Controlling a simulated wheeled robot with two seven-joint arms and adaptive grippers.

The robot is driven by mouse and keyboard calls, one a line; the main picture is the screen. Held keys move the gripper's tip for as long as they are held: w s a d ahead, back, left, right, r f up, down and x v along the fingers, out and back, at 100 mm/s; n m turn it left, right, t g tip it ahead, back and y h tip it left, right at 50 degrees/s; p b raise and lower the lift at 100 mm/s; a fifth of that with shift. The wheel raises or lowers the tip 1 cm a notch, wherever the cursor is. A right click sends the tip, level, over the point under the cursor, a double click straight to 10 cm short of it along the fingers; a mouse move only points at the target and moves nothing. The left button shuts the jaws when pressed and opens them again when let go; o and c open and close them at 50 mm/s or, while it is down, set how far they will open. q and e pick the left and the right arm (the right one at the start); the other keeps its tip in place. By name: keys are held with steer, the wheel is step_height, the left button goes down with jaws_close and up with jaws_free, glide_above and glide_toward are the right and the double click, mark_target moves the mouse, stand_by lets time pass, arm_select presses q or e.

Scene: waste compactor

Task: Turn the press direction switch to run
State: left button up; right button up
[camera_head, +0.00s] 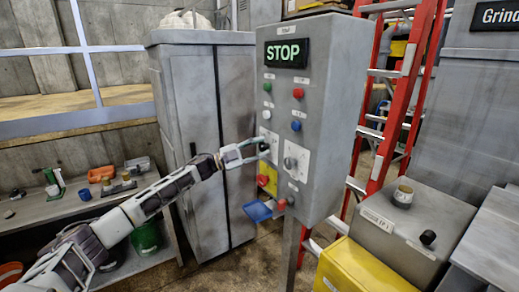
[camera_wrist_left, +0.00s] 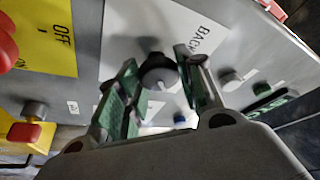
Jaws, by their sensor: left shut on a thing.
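The press direction switch is a dark round knob (camera_wrist_left: 158,72) on a white plate (camera_wrist_left: 125,30) with lettering that reads "BACK" in the left wrist view. In the head view this white plate (camera_head: 270,136) is at the left of the grey control box (camera_head: 325,80), and the knob is mostly hidden by my fingers. My left gripper (camera_head: 264,150) reaches it from the left. In the left wrist view its fingertips (camera_wrist_left: 157,62) are on either side of the knob, shut on it. The knob's exact pointing direction cannot be told. My right gripper is not in view.
A lit display (camera_head: 286,53) on the box reads "STOP". A second knob (camera_head: 290,162), coloured buttons and a yellow "OFF" plate (camera_wrist_left: 40,35) are close by. A blue padlock-like piece (camera_head: 258,211) hangs below. A red ladder (camera_head: 400,100) stands behind the box.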

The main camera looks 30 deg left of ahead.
arm_select(q)
steer(key=o, duration=1)
steer(key=shift+s+a+f, duration=0.1)
steer(key=shift+a, duration=0.05)
steer(key=v, duration=1.1)
steer(key=shift+s+a, duration=0.15)
steer(key=shift+a, duration=0.1)
steer(key=shift+s+a, duration=0.1)
stand_by(0.9)
